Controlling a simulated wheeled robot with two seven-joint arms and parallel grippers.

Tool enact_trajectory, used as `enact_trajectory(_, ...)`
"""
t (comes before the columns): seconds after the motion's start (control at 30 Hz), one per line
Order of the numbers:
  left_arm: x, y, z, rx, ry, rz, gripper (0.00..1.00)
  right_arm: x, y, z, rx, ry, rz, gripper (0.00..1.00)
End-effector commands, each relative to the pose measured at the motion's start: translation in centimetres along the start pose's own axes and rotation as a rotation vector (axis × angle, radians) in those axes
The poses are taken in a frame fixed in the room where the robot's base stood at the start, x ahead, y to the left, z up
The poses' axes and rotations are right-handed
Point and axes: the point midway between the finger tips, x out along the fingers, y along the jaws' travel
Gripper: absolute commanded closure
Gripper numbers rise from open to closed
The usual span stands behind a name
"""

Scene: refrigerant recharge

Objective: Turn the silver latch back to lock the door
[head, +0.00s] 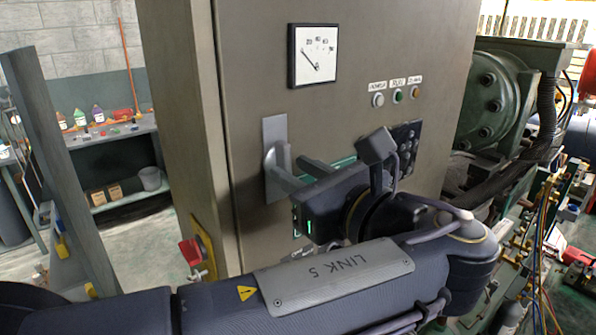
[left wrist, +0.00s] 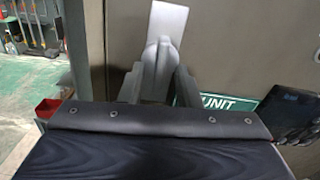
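The silver latch (head: 275,133) is on the front of the tall grey-brown cabinet door (head: 350,110). It has a flat upright plate and a handle that sticks out and points down. My left gripper (head: 296,172) is right at the latch, with its two fingers spread apart. In the left wrist view the latch (left wrist: 167,28) stands straight ahead, and its handle lies between the two fingertips of my left gripper (left wrist: 157,82). I cannot tell whether either finger touches the handle. The handle's lower end is partly hidden by the gripper. My right gripper is not in view.
A gauge (head: 312,55) and several small buttons (head: 398,96) are on the door, with a dark keypad behind my left wrist. A red switch (head: 191,252) is on the cabinet's side. A workbench (head: 105,135) stands at the left, and green machinery (head: 495,100) at the right.

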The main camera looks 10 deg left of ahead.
Motion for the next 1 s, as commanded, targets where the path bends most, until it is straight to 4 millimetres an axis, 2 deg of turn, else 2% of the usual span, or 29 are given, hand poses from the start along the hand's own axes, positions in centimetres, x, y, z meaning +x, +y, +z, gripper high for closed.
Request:
enact_trajectory(0.7,-7.2,-0.1,0.0,-0.001,-0.001,-0.002,0.7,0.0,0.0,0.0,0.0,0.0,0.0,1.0)
enact_trajectory(1.0,-8.7,0.0,0.0,-0.001,0.0,0.0,0.7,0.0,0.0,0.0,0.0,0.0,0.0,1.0)
